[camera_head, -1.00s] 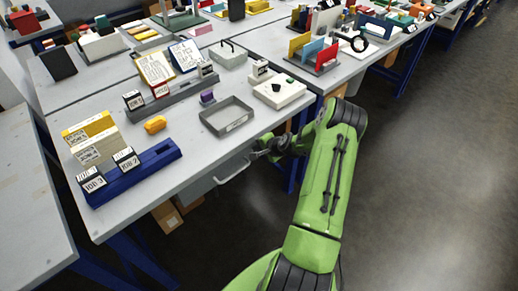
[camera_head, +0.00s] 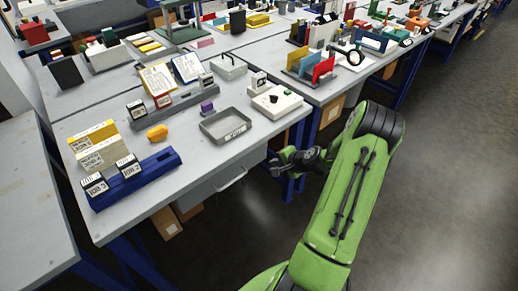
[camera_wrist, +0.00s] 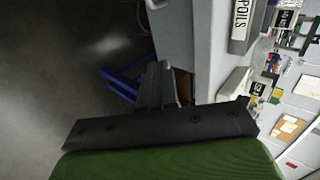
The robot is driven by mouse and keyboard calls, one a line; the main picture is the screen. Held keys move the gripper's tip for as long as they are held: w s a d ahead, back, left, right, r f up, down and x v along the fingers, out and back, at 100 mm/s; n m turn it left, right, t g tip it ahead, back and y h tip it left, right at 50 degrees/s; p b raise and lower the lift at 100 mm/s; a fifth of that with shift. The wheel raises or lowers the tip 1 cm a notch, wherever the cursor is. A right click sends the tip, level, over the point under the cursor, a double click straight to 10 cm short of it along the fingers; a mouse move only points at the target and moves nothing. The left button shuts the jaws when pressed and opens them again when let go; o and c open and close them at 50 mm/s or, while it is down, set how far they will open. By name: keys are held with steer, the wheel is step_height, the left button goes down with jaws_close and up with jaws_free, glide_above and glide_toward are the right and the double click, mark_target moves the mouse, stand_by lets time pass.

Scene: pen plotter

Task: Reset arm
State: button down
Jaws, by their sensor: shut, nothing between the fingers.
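My green arm reaches up along the right of the head view, over the aisle. My gripper (camera_head: 285,162) is dark and stands off the front edge of the near workbench (camera_head: 185,195), beside the right end of a grey drawer with a bar handle (camera_head: 230,180). It appears apart from the handle. In the wrist view my gripper (camera_wrist: 158,85) is shut, with nothing between its fingers.
Blue bench legs (camera_head: 299,165) stand close behind my gripper. Dark open floor (camera_head: 430,190) lies to the right.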

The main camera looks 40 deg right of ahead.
steer(key=s+a+r+n+g+p, duration=0.1)
steer(key=a+r+n+g+p, duration=0.1)
steer(key=a+r+n, duration=0.65)
steer(key=s+a+r+n+g+p, duration=0.2)
steer(key=a+r+n, duration=0.1)
steer(key=a+r, duration=1)
steer(key=s+a+r+n+p, duration=0.1)
steer(key=s+a+r+n, duration=0.2)
steer(key=s+r, duration=0.3)
steer(key=s+a+r+n+p, duration=0.2)
steer(key=s+a+r, duration=0.3)
steer(key=s, duration=0.6)
steer(key=shift+s+r+n, duration=0.3)
steer(key=shift+r+n, duration=0.25)
steer(key=shift+r, duration=0.05)
steer(key=shift+a, duration=0.1)
